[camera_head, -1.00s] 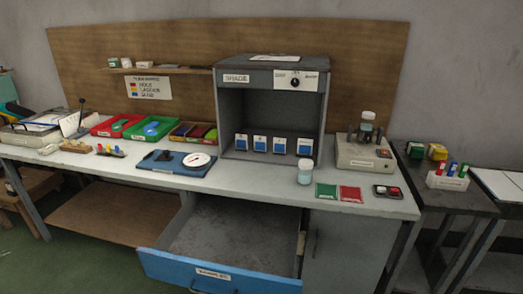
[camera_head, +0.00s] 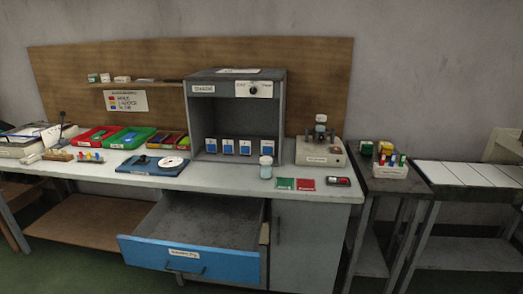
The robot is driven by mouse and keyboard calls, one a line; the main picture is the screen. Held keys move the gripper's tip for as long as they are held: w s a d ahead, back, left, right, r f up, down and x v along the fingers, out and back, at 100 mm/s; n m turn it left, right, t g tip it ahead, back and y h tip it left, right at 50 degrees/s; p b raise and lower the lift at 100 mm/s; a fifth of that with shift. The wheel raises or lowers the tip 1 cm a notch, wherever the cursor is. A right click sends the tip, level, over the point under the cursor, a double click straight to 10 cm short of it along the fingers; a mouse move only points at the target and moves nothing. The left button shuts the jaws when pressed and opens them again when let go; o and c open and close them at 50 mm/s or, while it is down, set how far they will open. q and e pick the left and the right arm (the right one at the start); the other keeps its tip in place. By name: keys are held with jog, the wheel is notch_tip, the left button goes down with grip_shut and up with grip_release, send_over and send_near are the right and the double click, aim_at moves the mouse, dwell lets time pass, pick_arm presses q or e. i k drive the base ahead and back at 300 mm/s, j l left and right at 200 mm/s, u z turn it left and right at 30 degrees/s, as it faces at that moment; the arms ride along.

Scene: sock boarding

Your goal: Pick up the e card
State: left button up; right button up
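Several blue-and-white cards or packets (camera_head: 228,147) stand in a row inside the open grey cabinet (camera_head: 236,120). The lettering on all of these is too small to read, so I cannot tell which one is the e card. Neither of my grippers is in view.
A blue-fronted drawer (camera_head: 190,259) stands open below the bench. A lidded jar (camera_head: 266,167) is beside the green card, and a small dark box with buttons (camera_head: 338,181) is right of the red card. A side table (camera_head: 395,186) stands at right.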

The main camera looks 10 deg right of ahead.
aim_at(228, 145)
jog(key=i+l+z, duration=0.1)
jog(key=z, duration=0.3)
jog(key=i+l+z, duration=0.1)
jog(key=z, duration=0.3)
jog(key=i+z, duration=0.2)
jog(key=z, duration=0.2)
